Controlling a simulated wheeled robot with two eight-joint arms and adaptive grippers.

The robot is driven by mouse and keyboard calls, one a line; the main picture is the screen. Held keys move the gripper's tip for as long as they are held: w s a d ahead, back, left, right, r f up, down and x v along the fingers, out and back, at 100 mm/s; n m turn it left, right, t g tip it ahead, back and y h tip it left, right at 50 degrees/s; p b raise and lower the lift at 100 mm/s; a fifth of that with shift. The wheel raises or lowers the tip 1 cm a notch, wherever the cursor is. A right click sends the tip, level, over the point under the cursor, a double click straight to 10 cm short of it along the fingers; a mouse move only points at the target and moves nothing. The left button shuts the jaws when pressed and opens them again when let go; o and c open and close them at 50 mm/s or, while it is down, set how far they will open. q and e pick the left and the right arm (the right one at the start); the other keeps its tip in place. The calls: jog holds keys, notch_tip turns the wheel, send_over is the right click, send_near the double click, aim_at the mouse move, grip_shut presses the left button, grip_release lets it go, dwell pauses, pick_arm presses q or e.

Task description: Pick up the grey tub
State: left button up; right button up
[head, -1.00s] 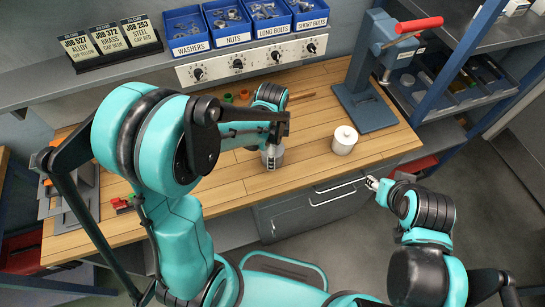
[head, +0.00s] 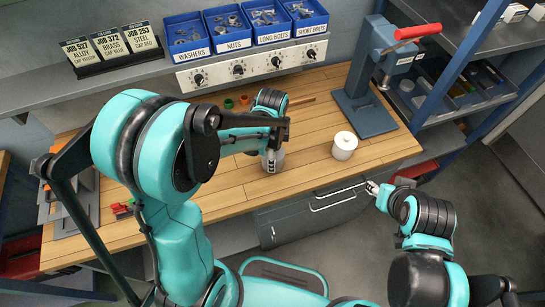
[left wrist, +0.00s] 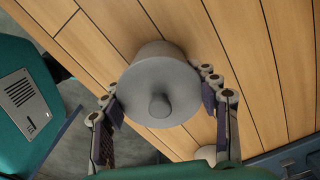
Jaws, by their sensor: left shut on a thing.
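The grey tub (left wrist: 160,85) has a round lid with a knob and sits between my left gripper's fingers in the left wrist view. In the head view the tub (head: 279,159) is partly hidden by my left gripper (head: 271,161), near the front of the wooden bench. My left gripper (left wrist: 163,103) is shut on the tub, one finger on each side. I cannot tell whether the tub touches the bench. My right gripper (head: 373,188) is apart from it, in front of the bench by the drawer; its fingers are too small to read.
A white lidded tub (head: 344,148) stands on the bench to the right. A blue press with a red handle (head: 418,31) stands behind it. Blue bins (head: 233,43) and job signs (head: 110,46) are on the back shelf. Small red and green parts (head: 121,209) lie at the bench's left.

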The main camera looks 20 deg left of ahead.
pick_arm(q)
jog(key=shift+r, duration=0.55)
jog(key=r, duration=0.1)
jog(key=r+p, duration=0.1)
jog(key=shift+d+r, duration=0.2)
jog(key=shift+r, duration=0.1)
jog(key=s+d+r+p, duration=0.1)
jog(key=s+d+r, duration=0.1)
jog(key=d, duration=0.3)
jog(key=s+d+r+p, duration=0.1)
jog(key=d+r, duration=0.3)
jog(key=d, duration=0.1)
jog(key=shift+s+d+r, duration=0.25)
jog(key=shift+s+d, duration=0.1)
jog(key=shift+s, duration=0.05)
